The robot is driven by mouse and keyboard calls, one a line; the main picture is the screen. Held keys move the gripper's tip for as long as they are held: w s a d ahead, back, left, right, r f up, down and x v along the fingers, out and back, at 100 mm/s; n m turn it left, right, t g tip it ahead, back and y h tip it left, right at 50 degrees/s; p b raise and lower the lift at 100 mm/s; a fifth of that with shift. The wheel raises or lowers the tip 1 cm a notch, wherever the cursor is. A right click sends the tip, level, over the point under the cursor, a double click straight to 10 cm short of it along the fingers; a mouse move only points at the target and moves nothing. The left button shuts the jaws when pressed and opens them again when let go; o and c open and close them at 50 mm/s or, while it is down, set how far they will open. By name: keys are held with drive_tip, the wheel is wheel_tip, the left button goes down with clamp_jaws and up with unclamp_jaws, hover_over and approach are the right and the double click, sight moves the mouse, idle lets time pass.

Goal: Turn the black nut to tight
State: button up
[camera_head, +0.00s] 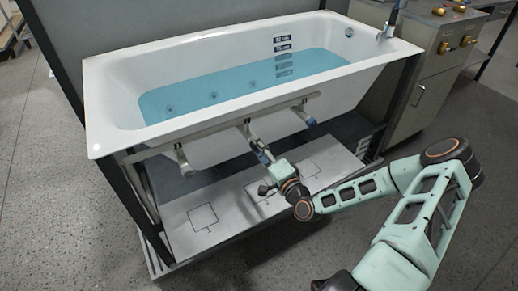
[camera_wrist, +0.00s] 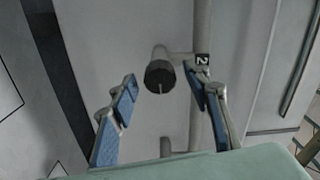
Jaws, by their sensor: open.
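The black nut (camera_wrist: 160,76) is a dark round cap with a pale line on its face, on the end of a short grey stub in the wrist view. My gripper (camera_wrist: 162,86) is open, with one blue-padded finger to each side of the nut and visible gaps between them. In the head view my gripper (camera_head: 262,152) is under the front of the tub, at the middle branch (camera_head: 246,132) of the pipe. The nut itself cannot be made out there.
The grey pipe (camera_head: 215,128) runs along the front of the white bathtub (camera_head: 130,100), with a left branch (camera_head: 182,158) and a right branch (camera_head: 304,114). A "2" label (camera_wrist: 203,60) is by the stub. A pale panel (camera_head: 200,217) lies below; a cabinet (camera_head: 428,90) stands right.

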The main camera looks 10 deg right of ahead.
drive_tip(key=shift+s, duration=0.1)
drive_tip(key=v, duration=1.2)
